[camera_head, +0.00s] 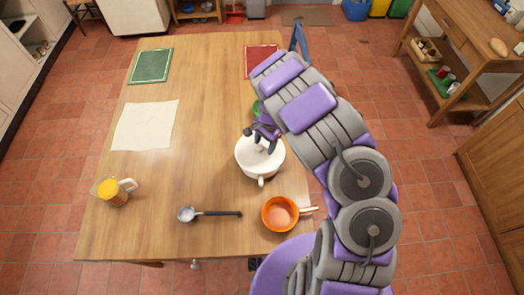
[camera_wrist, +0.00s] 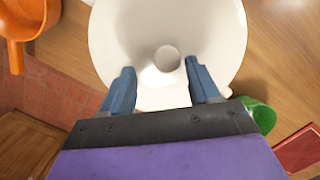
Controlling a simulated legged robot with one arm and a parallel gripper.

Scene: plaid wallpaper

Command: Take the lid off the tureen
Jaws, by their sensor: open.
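The white tureen (camera_head: 260,168) stands on the wooden table, right of the middle, with a handle pointing to the near side. Its white lid (camera_wrist: 130,50) is on it, and the lid's round knob (camera_wrist: 167,58) shows in the wrist view. My gripper (camera_head: 263,140) is over the lid. In the wrist view my gripper (camera_wrist: 163,85) is open, its two blue fingers apart, with the knob a little beyond and between the fingertips. I cannot tell the height of the fingertips above the lid. In the head view my gripper partly hides the lid.
An orange saucepan (camera_head: 279,214) stands close on the near side, and a ladle (camera_head: 212,213) lies to its left. A green container (camera_wrist: 262,115) is beside the tureen. A yellow-filled jug (camera_head: 112,193), white cloth (camera_head: 146,126), green mat (camera_head: 151,66) and red mat (camera_head: 261,60) are farther off. The table's middle is clear.

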